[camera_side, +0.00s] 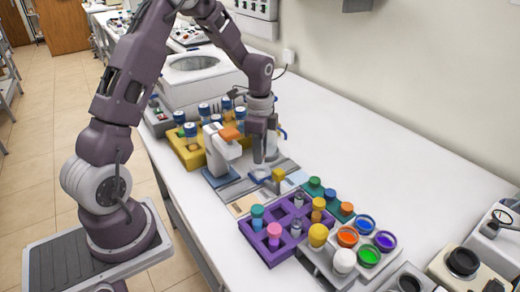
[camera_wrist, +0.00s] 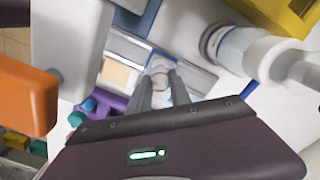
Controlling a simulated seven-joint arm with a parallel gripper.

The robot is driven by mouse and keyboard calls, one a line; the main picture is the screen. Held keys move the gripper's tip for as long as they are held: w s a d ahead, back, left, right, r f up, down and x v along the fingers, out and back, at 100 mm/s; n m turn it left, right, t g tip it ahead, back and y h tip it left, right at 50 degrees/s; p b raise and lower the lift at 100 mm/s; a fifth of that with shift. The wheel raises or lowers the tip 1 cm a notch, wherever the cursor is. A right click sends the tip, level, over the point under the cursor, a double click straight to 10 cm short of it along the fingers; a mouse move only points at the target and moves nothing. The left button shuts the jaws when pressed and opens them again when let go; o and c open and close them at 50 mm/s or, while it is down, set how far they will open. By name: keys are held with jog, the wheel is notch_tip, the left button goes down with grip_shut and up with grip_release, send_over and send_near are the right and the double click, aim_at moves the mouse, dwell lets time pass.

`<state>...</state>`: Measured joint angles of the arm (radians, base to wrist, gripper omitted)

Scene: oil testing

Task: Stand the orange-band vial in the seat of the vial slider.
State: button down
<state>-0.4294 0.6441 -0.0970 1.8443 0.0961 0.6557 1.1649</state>
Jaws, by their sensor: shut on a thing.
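My gripper (camera_side: 265,160) is low over the bench, to the right of the white dispenser with the orange block. In the wrist view its two fingers (camera_wrist: 162,84) are shut on the orange-band vial (camera_wrist: 160,70), a clear vial with a thin orange ring. In the side view the fingers mostly hide the vial. A grey rail assembly, which looks like the vial slider (camera_side: 237,189), lies beneath; its rails also show in the wrist view (camera_wrist: 125,46). A blue-rimmed part (camera_side: 259,174) shows just under the fingers. I cannot tell whether the vial touches the seat.
The white dispenser (camera_side: 217,150) with its orange block (camera_side: 230,133) stands close on the left. A yellow rack (camera_side: 190,155) holds blue-capped bottles behind it. A purple rack (camera_side: 268,247) and several coloured pots stand in front.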

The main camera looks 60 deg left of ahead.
jog(key=shift+f, duration=1.1)
dwell(0.3)
jog(key=c, duration=1.1)
grip_release()
jog(key=r, duration=0.8)
jog(key=shift+s+d, duration=0.1)
jog(key=shift+d, duration=0.1)
jog(key=s+d+r+n+t+y, duration=0.1)
jog(key=s+d+r+n+t, duration=0.35)
jog(key=s+d+r, duration=0.75)
jog(key=s+n, duration=0.2)
jog(key=s, duration=0.1)
jog(key=s+d+r+n, duration=0.1)
jog(key=s, duration=0.3)
jog(key=s+r+n+t+h, duration=0.1)
jog(key=s+n, duration=0.1)
jog(key=s, duration=0.2)
jog(key=shift+s+d+n, duration=0.1)
jog(key=shift+d+n, duration=0.25)
jog(key=shift+d, duration=0.05)
